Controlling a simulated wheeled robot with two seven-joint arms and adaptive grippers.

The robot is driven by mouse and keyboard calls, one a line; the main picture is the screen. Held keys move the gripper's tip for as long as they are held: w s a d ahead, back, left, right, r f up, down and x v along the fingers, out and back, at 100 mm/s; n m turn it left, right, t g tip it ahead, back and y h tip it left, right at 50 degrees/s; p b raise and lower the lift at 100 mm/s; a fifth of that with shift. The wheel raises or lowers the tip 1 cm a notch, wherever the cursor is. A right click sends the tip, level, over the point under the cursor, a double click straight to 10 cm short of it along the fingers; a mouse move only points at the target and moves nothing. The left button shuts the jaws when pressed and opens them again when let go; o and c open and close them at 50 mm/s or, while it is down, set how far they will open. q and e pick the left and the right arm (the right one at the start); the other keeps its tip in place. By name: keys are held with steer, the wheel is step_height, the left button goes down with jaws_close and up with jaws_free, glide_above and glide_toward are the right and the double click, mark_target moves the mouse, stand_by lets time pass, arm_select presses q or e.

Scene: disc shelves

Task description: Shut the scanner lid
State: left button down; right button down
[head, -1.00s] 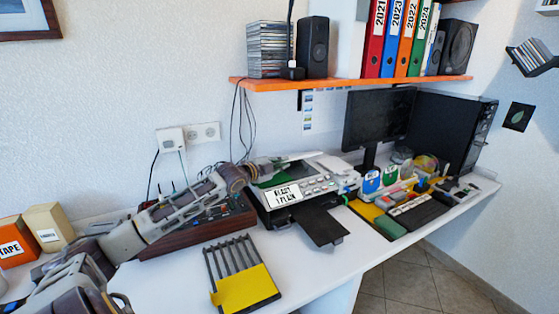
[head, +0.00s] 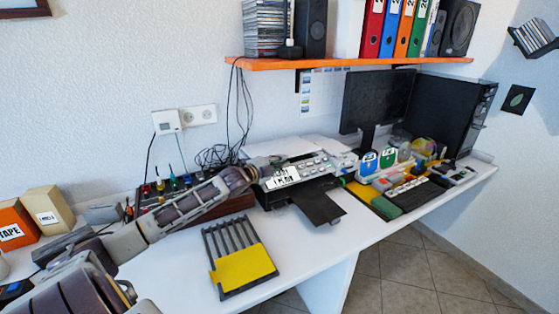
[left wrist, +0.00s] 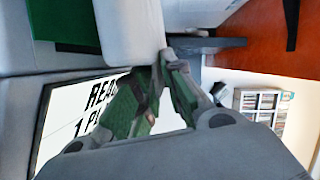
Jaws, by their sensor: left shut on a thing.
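The scanner (head: 300,170) is a grey and white printer-like machine on the desk, with a button panel and a "READY 1 PLAIN" sign (head: 283,176) on its front. Its pale lid (head: 298,147) looks flat or nearly flat on top in the head view; a small gap cannot be ruled out. My left gripper (head: 264,168) is at the scanner's front left corner. In the left wrist view its fingertips (left wrist: 168,60) are closed together at the end of the pale lid (left wrist: 130,28). A green surface shows beside the lid there. My right gripper is not in view.
A dark tray (head: 320,206) sticks out of the scanner's front. A black rack with a yellow panel (head: 243,262) lies in front of my left arm. A wooden box with knobs (head: 170,195) stands behind the arm. Monitor and keyboard are at right.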

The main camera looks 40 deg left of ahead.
arm_select(q)
steer(key=shift+f, duration=0.1)
steer(key=c, duration=1.7)
jaws_free()
steer(key=shift+s, duration=0.15)
steer(key=shift+s+a+r, duration=0.15)
steer(key=shift+s+a, duration=0.05)
steer(key=shift+s, duration=1.7)
steer(key=shift+s+a+r, duration=0.15)
steer(key=shift+s+r, duration=0.05)
steer(key=shift+s, duration=1.75)
steer(key=shift+s+a+r, duration=0.15)
steer(key=shift+s+a, duration=0.05)
steer(key=shift+s, duration=1.7)
steer(key=shift+r, duration=0.2)
